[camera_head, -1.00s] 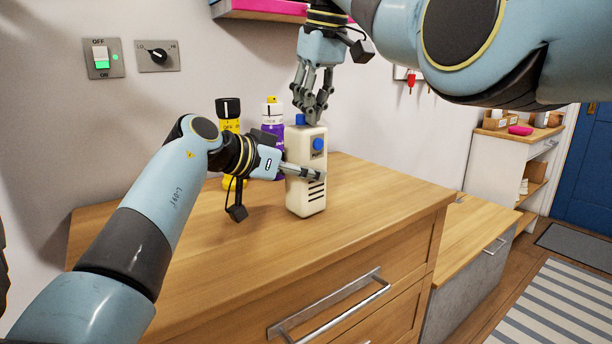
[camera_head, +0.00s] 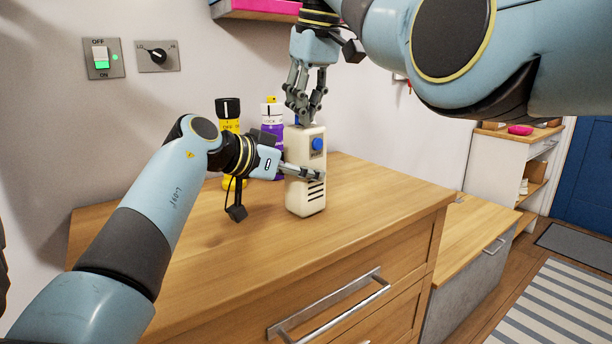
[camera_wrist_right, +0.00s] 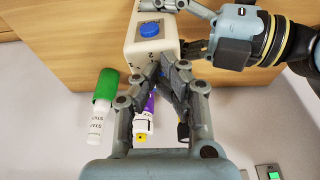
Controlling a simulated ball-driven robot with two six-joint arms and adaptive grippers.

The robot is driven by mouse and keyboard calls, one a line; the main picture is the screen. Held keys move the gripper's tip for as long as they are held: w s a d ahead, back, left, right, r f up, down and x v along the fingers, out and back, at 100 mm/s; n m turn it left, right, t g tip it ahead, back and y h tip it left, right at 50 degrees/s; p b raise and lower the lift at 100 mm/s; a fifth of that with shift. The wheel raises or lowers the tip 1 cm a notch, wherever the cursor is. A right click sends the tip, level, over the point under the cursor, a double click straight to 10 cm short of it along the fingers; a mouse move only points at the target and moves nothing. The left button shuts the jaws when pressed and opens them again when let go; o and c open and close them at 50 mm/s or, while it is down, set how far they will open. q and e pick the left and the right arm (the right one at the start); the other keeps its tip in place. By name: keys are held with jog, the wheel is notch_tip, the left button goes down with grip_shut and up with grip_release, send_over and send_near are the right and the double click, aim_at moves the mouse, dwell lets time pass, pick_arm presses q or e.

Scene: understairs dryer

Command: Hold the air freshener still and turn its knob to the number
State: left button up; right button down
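The air freshener (camera_head: 305,200) is a cream box standing upright on the wooden cabinet top, with a round blue button (camera_head: 317,143) and dark slots on its front. It also shows in the right wrist view (camera_wrist_right: 147,48), with dark marks on its top face. My left gripper (camera_head: 304,173) is shut on its body, one finger across the front and the other mostly hidden behind. My right gripper (camera_head: 303,119) points down at the top of the box; its fingertips (camera_wrist_right: 161,64) are close together there. They hide the blue knob on top, so I cannot tell whether they grip it.
A yellow can with a black cap (camera_head: 228,112) and a purple can (camera_head: 272,125) stand behind, near the wall. A green-and-white bottle (camera_wrist_right: 101,105) shows in the right wrist view. A switch (camera_head: 102,58) and dial (camera_head: 158,56) are on the wall. The cabinet top (camera_head: 375,190) is clear at right.

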pick_arm(q)
jog(key=shift+s+d, duration=0.1)
jog(key=shift+d, duration=0.1)
pick_arm(e)
jog(key=shift+a, duration=0.2)
jog(key=shift+s+d, duration=0.15)
jog(key=shift+s, duration=0.15)
pick_arm(q)
jog(key=shift+a, duration=0.15)
pick_arm(e)
jog(key=shift+w+a+v, duration=0.1)
jog(key=shift+w+v, duration=0.1)
jog(key=shift+v, duration=0.8)
jog(key=shift+w+a+v, duration=0.1)
jog(key=shift+w+v, duration=0.1)
jog(key=shift+v, duration=0.8)
jog(key=shift+w+a+v, duration=0.1)
jog(key=shift+w+v, duration=0.05)
jog(key=shift+v, duration=0.85)
jog(key=shift+r, duration=0.1)
pick_arm(q)
jog(key=o, duration=1.5)
jog(key=shift+c, duration=0.2)
